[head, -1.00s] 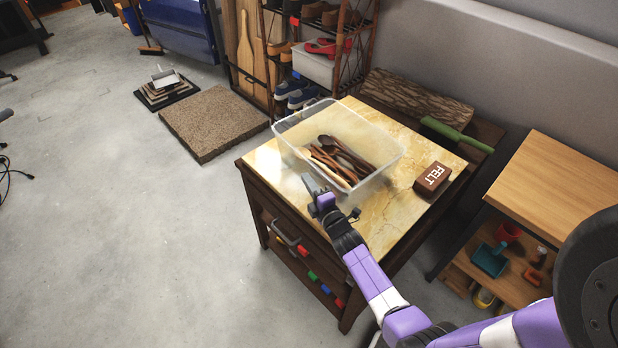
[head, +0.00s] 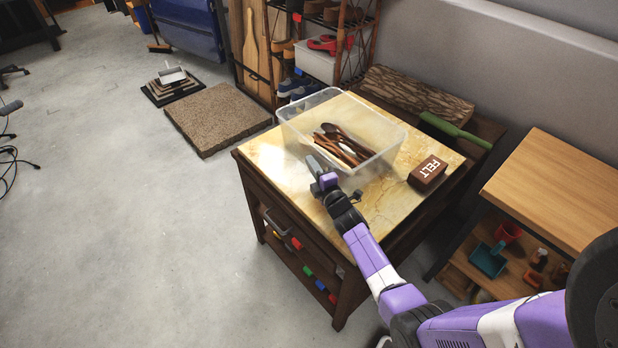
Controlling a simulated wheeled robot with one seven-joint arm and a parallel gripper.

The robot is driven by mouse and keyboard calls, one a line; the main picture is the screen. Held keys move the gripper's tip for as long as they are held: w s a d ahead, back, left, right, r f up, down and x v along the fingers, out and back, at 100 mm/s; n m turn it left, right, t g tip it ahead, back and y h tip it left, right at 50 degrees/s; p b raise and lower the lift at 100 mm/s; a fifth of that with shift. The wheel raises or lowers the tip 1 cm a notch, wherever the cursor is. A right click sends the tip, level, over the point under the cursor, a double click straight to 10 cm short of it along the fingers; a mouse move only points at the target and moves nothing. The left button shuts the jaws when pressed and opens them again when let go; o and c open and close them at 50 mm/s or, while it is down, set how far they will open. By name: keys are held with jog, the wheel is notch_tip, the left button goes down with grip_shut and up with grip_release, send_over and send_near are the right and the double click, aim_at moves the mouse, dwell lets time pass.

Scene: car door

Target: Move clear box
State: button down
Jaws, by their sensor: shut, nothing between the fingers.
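The clear box (head: 378,164) is an open plastic bin standing upright on the table top, toward its back left. Several wooden spoons (head: 343,143) and a pale utensil lie inside it. My gripper (head: 313,163) is shut and empty at the box's front left side. Its fingertips overlap the near wall in the view; I cannot tell whether they touch it.
The table (head: 268,158) has a glossy yellowish top; a brown FELT block (head: 427,172) lies to the right. Behind are a log (head: 415,95), a green-handled tool (head: 455,131) and a shoe rack. A wooden cabinet (head: 565,190) stands right.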

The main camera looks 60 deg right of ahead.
aim_at(357, 144)
jog(key=s+d+b, duration=0.1)
jog(key=d, duration=0.5)
jog(key=s+d+b, duration=0.1)
jog(key=s+d, duration=0.1)
jog(key=d, duration=0.4)
jog(key=s+d+b, duration=0.2)
jog(key=d, duration=0.4)
jog(key=shift+s+d+f, duration=0.1)
jog(key=shift+s+d, duration=0.1)
jog(key=shift+d, duration=0.15)
jog(key=shift+s+d, duration=0.1)
jog(key=shift+d, duration=0.3)
